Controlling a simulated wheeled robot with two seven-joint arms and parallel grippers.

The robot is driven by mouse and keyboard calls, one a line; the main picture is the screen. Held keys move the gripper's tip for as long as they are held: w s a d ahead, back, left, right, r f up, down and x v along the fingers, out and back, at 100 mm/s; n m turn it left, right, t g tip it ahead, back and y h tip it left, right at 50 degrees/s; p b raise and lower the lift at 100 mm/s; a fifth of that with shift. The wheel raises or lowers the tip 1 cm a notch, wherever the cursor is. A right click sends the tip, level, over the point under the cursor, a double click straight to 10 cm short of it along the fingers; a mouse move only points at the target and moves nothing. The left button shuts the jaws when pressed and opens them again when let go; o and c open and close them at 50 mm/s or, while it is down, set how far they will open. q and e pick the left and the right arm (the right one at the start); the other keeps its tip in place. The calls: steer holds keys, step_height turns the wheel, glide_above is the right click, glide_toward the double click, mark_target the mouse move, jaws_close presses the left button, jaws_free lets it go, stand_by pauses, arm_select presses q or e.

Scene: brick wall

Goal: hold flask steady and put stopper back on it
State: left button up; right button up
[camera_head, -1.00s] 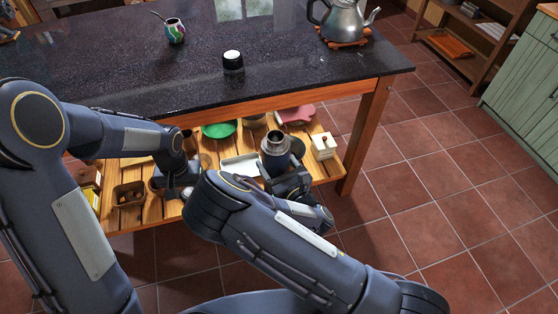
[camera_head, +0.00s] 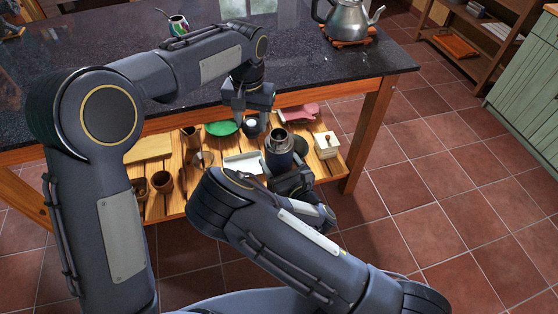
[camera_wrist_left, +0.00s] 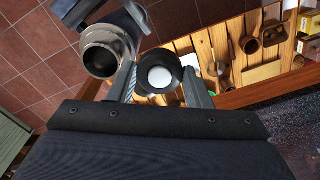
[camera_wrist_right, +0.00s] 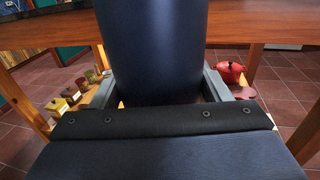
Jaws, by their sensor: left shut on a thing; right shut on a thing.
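The flask (camera_head: 279,160) is dark blue with a bare steel neck. Its open mouth also shows in the left wrist view (camera_wrist_left: 100,55), and its blue body fills the middle of the right wrist view (camera_wrist_right: 150,50). My right gripper (camera_head: 292,180) is shut around the flask and holds it roughly upright in front of the table. The black stopper with a white top (camera_wrist_left: 158,76) is between the fingers of my left gripper (camera_wrist_left: 160,85), which is shut on it. In the head view the stopper (camera_head: 251,125) is left of and behind the flask neck, apart from it.
The dark stone tabletop (camera_head: 330,80) holds a kettle (camera_head: 344,18) and a patterned cup (camera_head: 179,24). The slatted lower shelf (camera_head: 180,205) carries a green dish (camera_head: 221,128), a white box (camera_head: 326,144), wooden cups and a white tray. The table edge is close to my left forearm.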

arm_select(q)
steer(key=s+d+r+m, duration=0.1)
steer(key=d+r, duration=0.5)
steer(key=r, duration=0.1)
steer(key=shift+s+d, duration=0.35)
steer(key=shift+s, duration=0.05)
steer(key=shift+f, duration=0.1)
steer(key=shift+f, duration=1.95)
steer(key=shift+s+r, duration=0.1)
steer(key=shift+f, duration=0.95)
steer(key=shift+f, duration=0.55)
